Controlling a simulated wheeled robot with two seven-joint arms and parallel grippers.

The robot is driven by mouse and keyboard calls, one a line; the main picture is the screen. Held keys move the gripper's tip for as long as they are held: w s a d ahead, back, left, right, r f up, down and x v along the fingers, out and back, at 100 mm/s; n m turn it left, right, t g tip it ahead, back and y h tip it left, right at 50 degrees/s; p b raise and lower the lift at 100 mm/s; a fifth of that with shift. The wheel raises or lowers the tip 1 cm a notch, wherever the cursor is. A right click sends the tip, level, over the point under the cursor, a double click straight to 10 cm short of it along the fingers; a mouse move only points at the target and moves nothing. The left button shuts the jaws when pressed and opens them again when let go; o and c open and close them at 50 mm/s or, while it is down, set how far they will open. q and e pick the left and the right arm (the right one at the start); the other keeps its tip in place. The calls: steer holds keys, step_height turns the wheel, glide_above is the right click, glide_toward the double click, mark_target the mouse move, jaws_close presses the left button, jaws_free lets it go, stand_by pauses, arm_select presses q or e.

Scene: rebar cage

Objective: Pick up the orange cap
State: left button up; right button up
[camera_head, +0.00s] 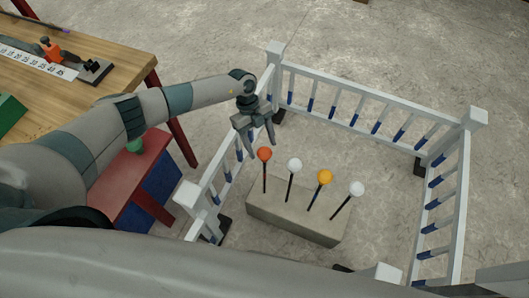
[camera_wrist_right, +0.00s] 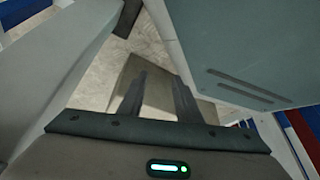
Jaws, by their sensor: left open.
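An orange-red cap (camera_head: 264,154) sits on top of the leftmost of several dark bars standing in a concrete block (camera_head: 295,221). A yellow-orange cap (camera_head: 324,177) sits on the third bar. My left gripper (camera_head: 257,147) is open and points down just above and beside the orange-red cap, with its fingers apart. I cannot tell whether a finger touches the cap. My right gripper (camera_wrist_right: 158,80) shows in the right wrist view with its two fingers apart and nothing between them, over a pale block.
White caps (camera_head: 294,165) (camera_head: 357,188) top the other bars. A white railing (camera_head: 370,92) with blue-based posts surrounds the block. A wooden table (camera_head: 110,62) stands at the upper left, with a red bench (camera_head: 122,178) below it. Open concrete floor lies beyond the railing.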

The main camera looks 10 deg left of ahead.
mark_target(263, 149)
arm_select(q)
steer(key=shift+p+x, duration=0.35)
steer(key=shift+x, duration=1.9)
arm_select(e)
steer(key=shift+g, duration=0.5)
steer(key=shift+s+d+f, duration=0.15)
steer(key=shift+s+d, duration=0.1)
steer(key=shift+s, duration=0.45)
steer(key=shift+s+d+f, duration=0.2)
steer(key=shift+s+d, duration=0.1)
steer(key=shift+s, duration=0.45)
steer(key=shift+s+d+f, duration=0.15)
steer(key=shift+s+d, duration=0.1)
steer(key=shift+s, duration=0.45)
arm_select(q)
steer(key=shift+w, duration=0.1)
steer(key=shift+c, duration=0.3)
arm_select(e)
steer(key=shift+w+r, duration=0.1)
steer(key=shift+w, duration=0.1)
arm_select(q)
steer(key=c, duration=1)
arm_select(e)
steer(key=shift+w+a, duration=0.1)
